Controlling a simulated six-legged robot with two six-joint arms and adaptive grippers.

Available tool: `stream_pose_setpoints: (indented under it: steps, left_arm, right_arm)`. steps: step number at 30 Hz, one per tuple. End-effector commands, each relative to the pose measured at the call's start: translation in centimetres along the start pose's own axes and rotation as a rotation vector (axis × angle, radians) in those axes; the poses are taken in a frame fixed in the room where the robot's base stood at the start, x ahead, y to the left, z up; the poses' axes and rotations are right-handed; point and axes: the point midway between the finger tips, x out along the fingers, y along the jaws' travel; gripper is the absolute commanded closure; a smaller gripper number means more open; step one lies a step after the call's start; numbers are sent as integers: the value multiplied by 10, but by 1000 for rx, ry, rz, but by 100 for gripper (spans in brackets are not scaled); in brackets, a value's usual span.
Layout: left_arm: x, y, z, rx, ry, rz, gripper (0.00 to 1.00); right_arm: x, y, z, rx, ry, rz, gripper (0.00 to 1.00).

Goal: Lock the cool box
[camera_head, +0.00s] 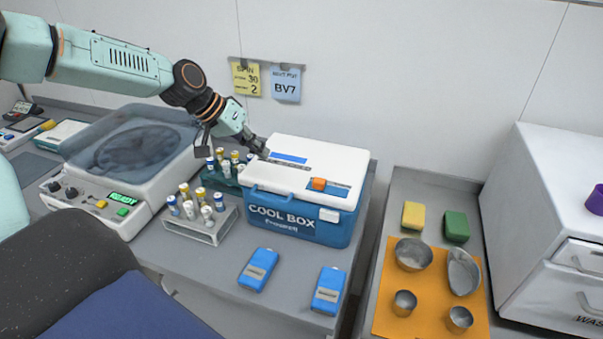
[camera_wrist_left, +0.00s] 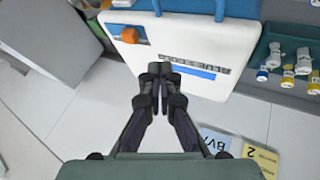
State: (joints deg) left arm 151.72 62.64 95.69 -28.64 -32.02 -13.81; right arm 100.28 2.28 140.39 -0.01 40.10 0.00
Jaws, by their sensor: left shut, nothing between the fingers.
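The cool box (camera_head: 284,219) is blue with a white lid (camera_head: 318,162) and stands on the grey counter. The lid lies down on the body. An orange knob (camera_head: 319,184) sits on the lid near its front right, beside a blue strip; the knob also shows in the left wrist view (camera_wrist_left: 130,35). A white latch (camera_head: 329,215) is on the front face. My left gripper (camera_head: 262,152) is shut and empty at the lid's back left edge. In the left wrist view its fingertips (camera_wrist_left: 160,70) are together over the lid, near a dark label strip. My right gripper is not in view.
Racks of capped tubes (camera_head: 202,228) stand left of the box, near a centrifuge (camera_head: 130,150) whose panel reads READY. Two blue packs (camera_head: 258,270) lie in front. An orange mat (camera_head: 383,300) with metal bowls is to the right. Notes (camera_head: 286,84) hang on the wall behind.

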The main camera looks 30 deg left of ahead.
Motion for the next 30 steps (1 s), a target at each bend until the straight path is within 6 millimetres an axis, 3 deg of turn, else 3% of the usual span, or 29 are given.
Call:
stream_pose_setpoints:
  steps: [8, 30]
  left_arm:
    - [16, -1, 0, 3, -6, -2, 100]
    - [109, -1, -2, 5, -4, -3, 100]
  right_arm:
    - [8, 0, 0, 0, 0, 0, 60]
    - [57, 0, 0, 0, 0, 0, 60]
